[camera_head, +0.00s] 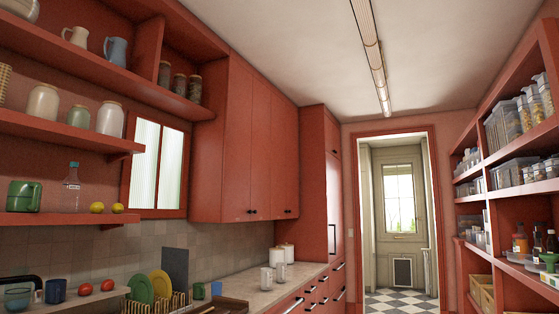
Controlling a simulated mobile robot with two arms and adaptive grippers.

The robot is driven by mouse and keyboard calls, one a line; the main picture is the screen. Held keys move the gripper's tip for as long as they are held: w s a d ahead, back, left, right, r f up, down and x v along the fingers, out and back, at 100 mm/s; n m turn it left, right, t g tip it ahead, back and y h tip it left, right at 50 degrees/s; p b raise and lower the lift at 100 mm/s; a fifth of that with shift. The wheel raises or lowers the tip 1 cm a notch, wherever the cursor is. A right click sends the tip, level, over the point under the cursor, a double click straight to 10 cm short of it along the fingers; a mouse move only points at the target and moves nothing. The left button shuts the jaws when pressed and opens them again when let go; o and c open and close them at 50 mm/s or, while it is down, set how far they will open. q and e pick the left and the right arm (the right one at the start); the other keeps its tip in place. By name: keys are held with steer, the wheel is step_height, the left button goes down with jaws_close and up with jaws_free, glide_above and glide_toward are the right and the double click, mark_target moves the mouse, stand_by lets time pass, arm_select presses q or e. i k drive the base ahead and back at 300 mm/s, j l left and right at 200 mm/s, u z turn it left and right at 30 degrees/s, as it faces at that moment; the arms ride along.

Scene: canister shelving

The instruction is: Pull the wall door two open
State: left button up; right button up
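Red wall cabinet doors (261,140) hang above the counter on the left side of the room. Several tall flat panels sit side by side and all look shut. Small dark knobs (252,211) show at their lower edges, two of them close together and another farther along. I cannot tell from markings which panel is wall door two. Neither of my grippers shows in the head view.
A counter (284,279) with white canisters (279,272), a dish rack with plates (162,284) and drawers runs below the doors. Open shelves (70,124) with jars are at left. Stocked shelving (505,169) lines the right. A doorway (397,220) opens at the back.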

mark_target(278, 211)
steer(key=i+l+z, duration=0.15)
steer(key=i, duration=0.2)
steer(key=i+l+z, duration=0.15)
steer(key=i, duration=0.2)
steer(key=i+z, duration=0.35)
steer(key=i, duration=4.6)
steer(key=i+u, duration=0.15)
steer(key=i, duration=0.55)
steer(key=i+l, duration=0.2)
steer(key=i, duration=0.45)
steer(key=j+u, duration=0.05)
